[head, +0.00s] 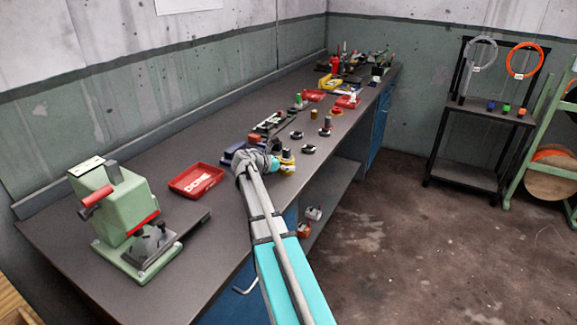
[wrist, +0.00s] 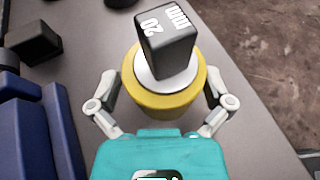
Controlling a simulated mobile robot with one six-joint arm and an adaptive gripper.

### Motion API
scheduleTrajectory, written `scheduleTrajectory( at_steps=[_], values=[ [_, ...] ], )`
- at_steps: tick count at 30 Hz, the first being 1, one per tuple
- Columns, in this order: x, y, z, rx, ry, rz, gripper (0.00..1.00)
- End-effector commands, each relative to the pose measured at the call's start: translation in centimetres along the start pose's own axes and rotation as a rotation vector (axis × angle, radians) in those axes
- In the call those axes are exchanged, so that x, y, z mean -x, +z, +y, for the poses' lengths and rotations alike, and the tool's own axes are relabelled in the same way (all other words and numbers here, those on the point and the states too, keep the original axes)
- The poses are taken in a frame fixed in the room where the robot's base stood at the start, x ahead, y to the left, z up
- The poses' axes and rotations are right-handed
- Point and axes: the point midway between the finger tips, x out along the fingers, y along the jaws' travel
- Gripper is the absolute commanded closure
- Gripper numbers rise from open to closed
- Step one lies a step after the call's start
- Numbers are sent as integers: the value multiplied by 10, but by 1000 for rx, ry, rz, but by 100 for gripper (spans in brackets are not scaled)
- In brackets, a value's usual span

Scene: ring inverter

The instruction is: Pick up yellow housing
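The yellow housing (wrist: 160,104) stands upright on the bench, with a white ring and a dark block (wrist: 168,45) marked "20 mm" on top of it. In the head view the housing (head: 288,168) shows near the bench's front edge, partly hidden by my arm's end. My gripper (wrist: 162,86) is open, with one finger on each side of the housing. A narrow gap shows at the left finger; at the right finger I cannot tell whether it touches. The gripper (head: 274,166) is small and hard to make out in the head view.
A red tray marked "DONE" (head: 210,178) and a green press (head: 125,212) stand on the bench to the left. A blue object (wrist: 22,145) lies left of my gripper in the wrist view. Several small dark parts and red trays lie farther along the bench.

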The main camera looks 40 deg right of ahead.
Motion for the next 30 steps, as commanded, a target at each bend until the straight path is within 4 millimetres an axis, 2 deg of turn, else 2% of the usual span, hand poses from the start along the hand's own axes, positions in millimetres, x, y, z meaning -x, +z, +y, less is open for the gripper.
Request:
scheduleTrajectory(
  at_steps=[1,2,12,13,30],
  values=[
    [0,0,0,0,0,0,7],
    [0,0,0,0,0,0,13],
    [0,0,0,0,0,0,76],
    [0,0,0,0,0,0,80],
    [3,8,0,0,0,-1,80]
  ],
)
